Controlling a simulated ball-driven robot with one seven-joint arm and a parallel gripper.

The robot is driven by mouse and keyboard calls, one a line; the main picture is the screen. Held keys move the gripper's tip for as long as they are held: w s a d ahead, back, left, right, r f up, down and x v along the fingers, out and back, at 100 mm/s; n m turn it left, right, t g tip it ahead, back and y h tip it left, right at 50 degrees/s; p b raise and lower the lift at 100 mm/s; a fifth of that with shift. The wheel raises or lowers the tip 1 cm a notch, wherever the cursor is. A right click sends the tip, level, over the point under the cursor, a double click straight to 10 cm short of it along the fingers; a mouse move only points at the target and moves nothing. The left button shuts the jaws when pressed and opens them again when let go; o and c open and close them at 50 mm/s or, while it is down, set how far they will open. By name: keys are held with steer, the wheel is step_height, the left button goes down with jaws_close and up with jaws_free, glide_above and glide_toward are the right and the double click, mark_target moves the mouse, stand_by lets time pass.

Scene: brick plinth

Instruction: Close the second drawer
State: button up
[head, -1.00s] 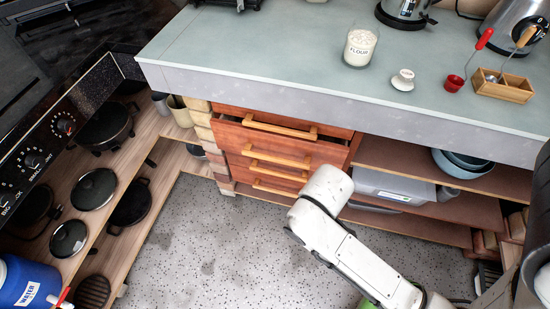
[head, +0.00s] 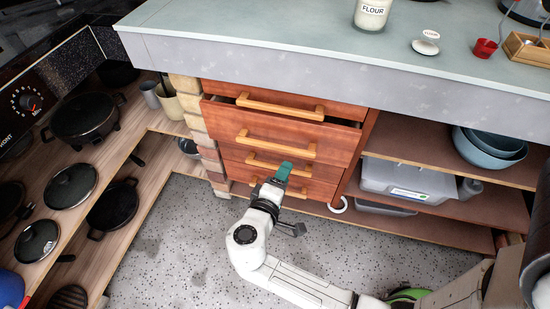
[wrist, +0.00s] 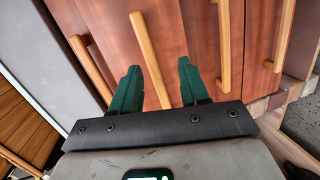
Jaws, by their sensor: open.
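The second drawer (head: 225,122) of the reddish wooden stack stands partly open, with a dark gap along its top edge. Its light wooden handle (head: 275,147) also shows in the wrist view (wrist: 146,50). My gripper (head: 283,172) is open, with teal fingers, in front of the lower drawers in the head view. In the wrist view my gripper (wrist: 158,66) is empty, and the second drawer's handle runs down between the two fingers. I cannot tell whether anything touches. The top drawer's handle (head: 280,105) and the third drawer's handle (head: 255,161) lie on either side.
The grey-green countertop (head: 235,22) overhangs the drawers. It carries a flour jar (head: 372,13) and a small white lid. To the right are open shelves with a plastic box (head: 408,180) and bowls (head: 490,147). Shelves with pans stand left. The speckled floor (head: 170,240) is clear.

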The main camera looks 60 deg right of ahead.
mark_target(274, 149)
steer(key=w+a+n+t+h+b, duration=0.2)
steer(key=w+a+t, duration=0.1)
steer(key=w, duration=0.1)
steer(key=x, duration=1)
steer(key=shift+s+d+f+b, duration=0.1)
steer(key=shift+d+b, duration=0.2)
steer(key=shift+d, duration=0.15)
jaws_close()
